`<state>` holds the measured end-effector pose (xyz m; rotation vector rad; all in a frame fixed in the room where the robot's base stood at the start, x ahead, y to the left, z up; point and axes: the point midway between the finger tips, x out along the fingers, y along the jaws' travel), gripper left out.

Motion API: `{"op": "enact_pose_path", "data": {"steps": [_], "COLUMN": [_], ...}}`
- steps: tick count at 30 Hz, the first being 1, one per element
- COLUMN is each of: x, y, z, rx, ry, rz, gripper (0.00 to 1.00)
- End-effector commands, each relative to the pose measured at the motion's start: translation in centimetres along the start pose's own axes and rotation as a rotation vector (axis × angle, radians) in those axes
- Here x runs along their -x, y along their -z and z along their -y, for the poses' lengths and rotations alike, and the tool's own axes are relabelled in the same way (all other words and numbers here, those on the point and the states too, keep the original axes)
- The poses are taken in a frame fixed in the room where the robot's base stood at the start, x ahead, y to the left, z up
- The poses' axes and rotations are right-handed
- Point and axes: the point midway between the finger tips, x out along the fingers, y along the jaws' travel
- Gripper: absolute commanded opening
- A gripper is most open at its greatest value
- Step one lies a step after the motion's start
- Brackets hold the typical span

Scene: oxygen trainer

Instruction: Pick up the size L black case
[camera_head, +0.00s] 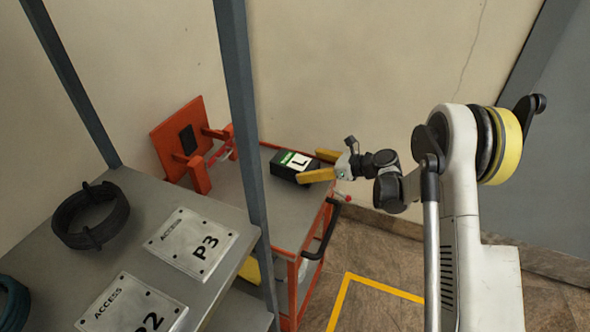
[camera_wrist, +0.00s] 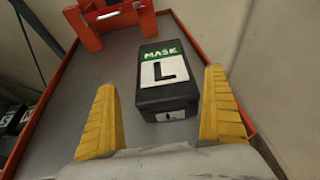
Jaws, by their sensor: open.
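The size L black case (camera_head: 292,166) stands on the grey top of an orange cart (camera_head: 227,197), with a white L label and a green band on top. In the wrist view the case (camera_wrist: 168,92) shows its green "MASK" band and the L label, lying between and ahead of my two yellow fingers. My gripper (camera_head: 322,166) is open at the right side of the case in the head view. In the wrist view my open gripper (camera_wrist: 164,118) has a finger on each side of the case, with visible gaps; I see no clear contact.
An orange stand (camera_head: 178,137) is at the cart's back left, and its base (camera_wrist: 112,18) shows beyond the case. Other dark labelled cases (camera_wrist: 14,120) are at the wrist view's left edge. A grey shelf (camera_head: 140,190) with a blue post (camera_head: 240,110) stands in the left foreground.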

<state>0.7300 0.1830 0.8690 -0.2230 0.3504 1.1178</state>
Motion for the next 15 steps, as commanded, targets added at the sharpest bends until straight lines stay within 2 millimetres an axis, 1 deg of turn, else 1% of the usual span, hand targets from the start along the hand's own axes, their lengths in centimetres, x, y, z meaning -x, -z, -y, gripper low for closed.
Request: {"op": "enact_pose_path", "data": {"steps": [4,9,12,15], "x": [-1.6,-4.4,-5.0,-5.0], "y": [-0.1,-0.3,-0.5,-0.6], "z": [0.2,0.4,0.5,0.5], "rx": [0.000,0.001,0.000,-0.001], "ry": [-0.002,-0.001,0.001,0.001], "rz": [0.000,0.000,0.000,0.000], "gripper": [1.00,1.00,1.00,1.00]}}
